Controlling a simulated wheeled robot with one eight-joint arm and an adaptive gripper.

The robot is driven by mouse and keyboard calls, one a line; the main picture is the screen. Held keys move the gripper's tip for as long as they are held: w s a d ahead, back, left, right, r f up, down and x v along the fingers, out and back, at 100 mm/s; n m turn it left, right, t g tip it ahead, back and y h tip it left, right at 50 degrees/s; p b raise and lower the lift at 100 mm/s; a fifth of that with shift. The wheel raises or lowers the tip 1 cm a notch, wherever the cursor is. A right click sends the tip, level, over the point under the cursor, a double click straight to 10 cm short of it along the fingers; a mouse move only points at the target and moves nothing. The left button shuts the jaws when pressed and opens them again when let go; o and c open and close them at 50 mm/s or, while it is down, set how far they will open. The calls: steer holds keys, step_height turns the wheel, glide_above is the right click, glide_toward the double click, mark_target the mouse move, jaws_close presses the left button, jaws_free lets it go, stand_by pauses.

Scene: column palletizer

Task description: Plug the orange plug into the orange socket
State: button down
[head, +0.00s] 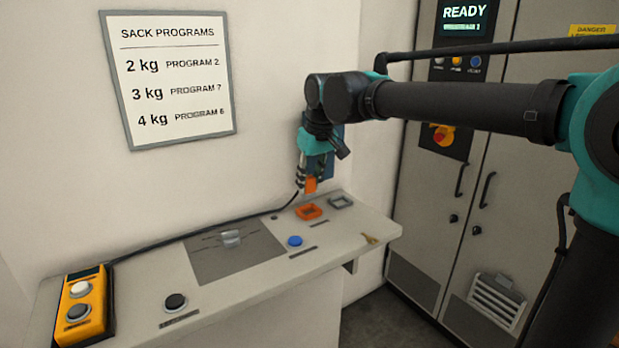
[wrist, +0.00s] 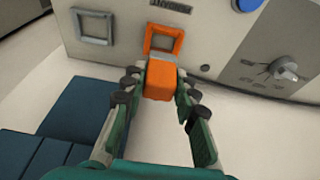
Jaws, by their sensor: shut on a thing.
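The orange plug (head: 310,184) is held between the fingers of my gripper (head: 308,180), above the back right of the shelf. In the wrist view my gripper (wrist: 160,85) is shut on the orange plug (wrist: 160,80). The orange socket (head: 308,212) is a square orange frame on the shelf top, below the plug. The socket also shows in the wrist view (wrist: 150,47), just beyond the plug and apart from it. In the head view a gap shows between plug and socket. The plug's far end is partly hidden.
A grey square socket (head: 341,202) sits to the right of the orange one. A blue button (head: 295,241) and a small brass-coloured key or knob (head: 370,239) are nearer the front edge of the shelf (head: 262,283). A black cable (head: 190,243) runs along the wall. An orange control box (head: 82,306) stands at left.

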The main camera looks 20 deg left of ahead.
mark_target(310, 198)
steer(key=shift+f, duration=2.45)
steer(key=shift+f, duration=0.3)
steer(key=c, duration=1.1)
jaws_free()
steer(key=shift+r, duration=0.1)
